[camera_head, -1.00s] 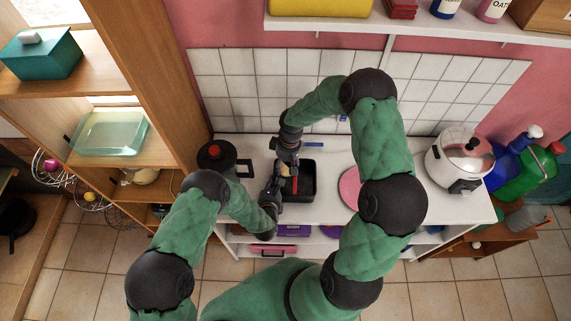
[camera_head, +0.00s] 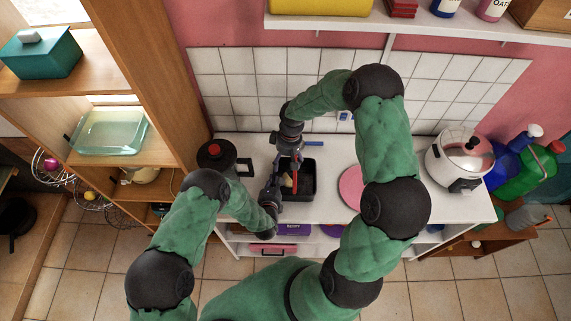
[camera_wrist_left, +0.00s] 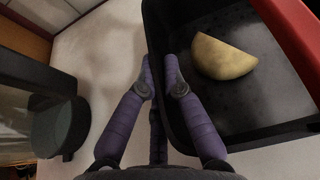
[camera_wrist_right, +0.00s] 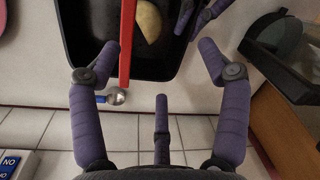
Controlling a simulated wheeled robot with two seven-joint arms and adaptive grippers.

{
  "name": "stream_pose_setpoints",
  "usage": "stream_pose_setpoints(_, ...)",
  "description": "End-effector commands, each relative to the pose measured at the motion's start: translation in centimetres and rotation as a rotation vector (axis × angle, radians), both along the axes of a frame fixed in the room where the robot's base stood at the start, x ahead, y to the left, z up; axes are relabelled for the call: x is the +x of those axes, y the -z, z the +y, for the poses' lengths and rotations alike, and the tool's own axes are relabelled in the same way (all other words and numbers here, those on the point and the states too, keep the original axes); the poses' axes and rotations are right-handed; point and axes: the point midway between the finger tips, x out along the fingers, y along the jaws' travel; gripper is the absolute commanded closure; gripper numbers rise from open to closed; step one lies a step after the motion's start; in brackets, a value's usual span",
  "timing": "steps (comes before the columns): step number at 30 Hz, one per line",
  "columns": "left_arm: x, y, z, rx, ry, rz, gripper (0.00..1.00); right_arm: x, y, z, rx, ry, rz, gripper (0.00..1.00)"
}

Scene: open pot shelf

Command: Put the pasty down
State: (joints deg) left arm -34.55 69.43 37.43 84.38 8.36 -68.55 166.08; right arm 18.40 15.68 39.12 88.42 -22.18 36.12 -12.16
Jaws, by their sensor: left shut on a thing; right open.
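The pasty (camera_wrist_left: 225,58) is a pale, half-moon pastry lying in the black tray (camera_wrist_left: 158,18) on the white counter. It also shows in the right wrist view (camera_wrist_right: 149,20). My left gripper (camera_wrist_left: 158,72) is shut on the tray's side wall, one finger outside and one inside, close to the pasty but apart from it. My right gripper (camera_wrist_right: 158,45) is open and empty over the tray's wall-side edge, with the pasty beyond its fingertips. In the head view my grippers partly hide the tray (camera_head: 308,188) and pasty.
A long red bar (camera_wrist_right: 126,45) lies across the tray beside the pasty. A small utensil with a blue handle (camera_head: 313,143) lies behind the tray. The tiled wall is close behind.

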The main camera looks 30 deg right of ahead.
Motion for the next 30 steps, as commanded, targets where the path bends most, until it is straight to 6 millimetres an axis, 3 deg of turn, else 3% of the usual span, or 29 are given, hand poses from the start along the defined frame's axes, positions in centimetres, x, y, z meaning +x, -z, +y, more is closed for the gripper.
stream_pose_setpoints(6,0.0,0.0,0.0,0.0,0.0,0.0,1.0,0.3,-4.8,-0.6,-0.002,0.0,-0.006,0.23)
stream_pose_setpoints(12,0.0,0.0,0.0,0.0,0.0,0.0,1.0,0.2,-8.2,-1.0,-0.001,-0.002,-0.002,0.23)
stream_pose_setpoints(18,0.0,0.0,0.0,0.0,0.0,0.0,1.0,0.3,-9.9,-1.2,-0.001,-0.002,0.0,0.23)
stream_pose_setpoints(28,0.0,0.0,0.0,-0.001,0.0,-0.001,1.0,0.3,-10.2,-1.2,0.0,-0.002,0.0,0.23)
stream_pose_setpoints(30,0.0,0.0,0.0,-0.001,0.0,-0.001,0.72,0.3,-10.2,-1.2,0.0,-0.002,0.0,0.23)
